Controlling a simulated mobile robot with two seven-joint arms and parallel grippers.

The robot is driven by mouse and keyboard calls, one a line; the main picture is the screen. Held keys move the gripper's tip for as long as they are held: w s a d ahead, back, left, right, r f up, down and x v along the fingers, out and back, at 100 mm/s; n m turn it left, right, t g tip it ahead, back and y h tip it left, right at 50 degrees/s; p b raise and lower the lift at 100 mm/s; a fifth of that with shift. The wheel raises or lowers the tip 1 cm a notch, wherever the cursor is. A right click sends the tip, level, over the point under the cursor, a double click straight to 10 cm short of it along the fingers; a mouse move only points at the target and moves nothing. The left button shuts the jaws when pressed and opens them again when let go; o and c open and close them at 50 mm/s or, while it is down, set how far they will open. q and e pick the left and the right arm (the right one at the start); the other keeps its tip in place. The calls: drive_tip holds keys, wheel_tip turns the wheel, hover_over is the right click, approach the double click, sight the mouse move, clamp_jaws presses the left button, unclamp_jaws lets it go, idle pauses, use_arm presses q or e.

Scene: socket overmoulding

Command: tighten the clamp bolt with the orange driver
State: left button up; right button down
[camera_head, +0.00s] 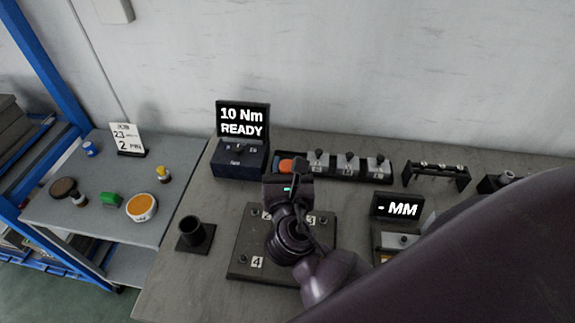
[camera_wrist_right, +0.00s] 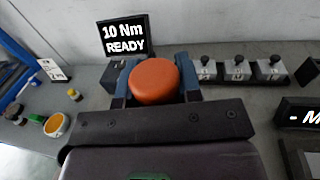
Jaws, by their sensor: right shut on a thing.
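The orange driver (camera_wrist_right: 155,82) shows its round orange top between the two blue-grey fingers of my right gripper (camera_wrist_right: 156,88), which is shut on it. In the head view the driver's orange top (camera_head: 286,165) shows beyond my right gripper (camera_head: 292,171), near the left end of the dark rack. A dark plate (camera_head: 240,264) with number labels, 4 among them, lies on the bench under my right wrist. My arm hides much of the plate, and I cannot make out the clamp bolt. My left gripper is not in view.
A display (camera_head: 242,122) reads "10 Nm READY" at the back of the bench. A dark rack (camera_head: 378,178) holds several numbered black-knobbed tools. A black cup (camera_head: 194,234) stands left of the plate. Another display (camera_head: 398,208) reads "- MM". A side table (camera_head: 110,222) holds small items.

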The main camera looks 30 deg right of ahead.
drive_tip(key=shift+p, duration=0.45)
drive_tip(key=shift+f+b, duration=0.45)
drive_tip(key=shift+f, duration=0.4)
idle(1.6)
drive_tip(key=shift+s+f, duration=0.1)
drive_tip(key=shift+f, duration=0.45)
idle(1.3)
